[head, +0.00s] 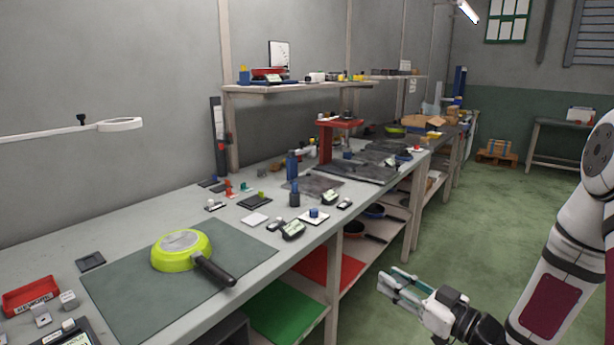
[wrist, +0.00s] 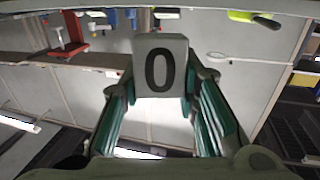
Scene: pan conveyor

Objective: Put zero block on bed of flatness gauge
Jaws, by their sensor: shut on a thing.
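The zero block (wrist: 160,65) is a grey cube with a black 0 on the face toward the wrist camera. My gripper (wrist: 160,88) is shut on it, with green-lined fingers on both sides. In the head view my gripper (head: 400,284) is over the floor in front of the bench, apart from the worktop; the block cannot be made out there. A red stand (head: 326,143) with an overhanging top is at the back of the bench; it may be the flatness gauge, but I cannot tell surely. It also shows in the wrist view (wrist: 66,36).
A lime-green pan (head: 180,250) lies on a grey mat (head: 128,296) at the near bench end. Small gauges and blocks crowd the middle of the worktop (head: 130,222). A shelf (head: 290,88) overhangs the back.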

